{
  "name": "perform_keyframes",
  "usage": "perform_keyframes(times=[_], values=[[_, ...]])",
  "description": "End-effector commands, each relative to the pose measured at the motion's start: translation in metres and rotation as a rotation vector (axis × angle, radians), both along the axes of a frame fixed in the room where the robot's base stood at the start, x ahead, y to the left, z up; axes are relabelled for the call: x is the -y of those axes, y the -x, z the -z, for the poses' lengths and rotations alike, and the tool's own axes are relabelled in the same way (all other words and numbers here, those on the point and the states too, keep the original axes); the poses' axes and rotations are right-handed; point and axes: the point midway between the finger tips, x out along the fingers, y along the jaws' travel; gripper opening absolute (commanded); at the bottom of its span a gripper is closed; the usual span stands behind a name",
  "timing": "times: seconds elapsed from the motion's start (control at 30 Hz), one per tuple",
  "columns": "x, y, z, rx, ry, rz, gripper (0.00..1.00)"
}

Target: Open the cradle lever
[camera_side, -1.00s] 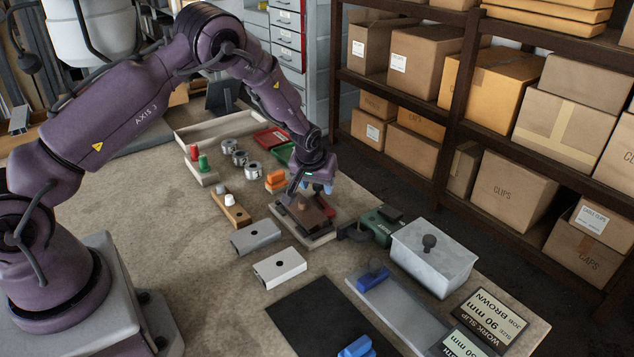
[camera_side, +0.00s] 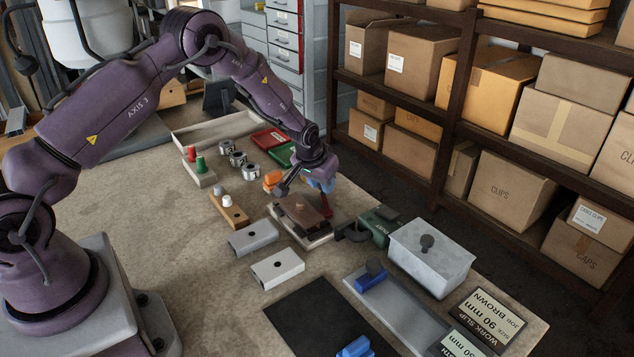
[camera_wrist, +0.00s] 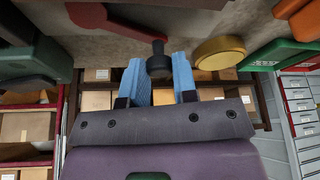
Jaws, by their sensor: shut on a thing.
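The cradle (camera_side: 318,240) is a pale base on the bench with a brown profile (camera_side: 300,212) lying in it. Its red lever (camera_side: 326,208) shows small at the far right end. In the wrist view the red lever (camera_wrist: 103,20) runs from the upper left towards a black knob (camera_wrist: 158,62). My gripper (camera_side: 322,186) is low at the cradle's far side. In the wrist view the blue fingers of my gripper (camera_wrist: 158,78) stand on both sides of the black knob and are shut on it. The lever's pivot is not clear.
Orange blocks (camera_side: 272,180) stand close behind the cradle at left. A green device (camera_side: 379,226) and a grey lidded box (camera_side: 432,258) stand to its right. Two pale profiles (camera_side: 278,268) lie in front. The dark mat (camera_side: 315,318) in front has free room.

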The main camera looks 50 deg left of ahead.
Motion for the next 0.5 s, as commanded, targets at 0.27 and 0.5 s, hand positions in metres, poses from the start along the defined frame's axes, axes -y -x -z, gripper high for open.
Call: perform_keyframes(times=[0.27,0.5], values=[[0.007,-0.014,0.000,0.002,0.002,0.260,0.00],[0.018,-0.025,0.000,0.002,0.003,0.489,0.00]])
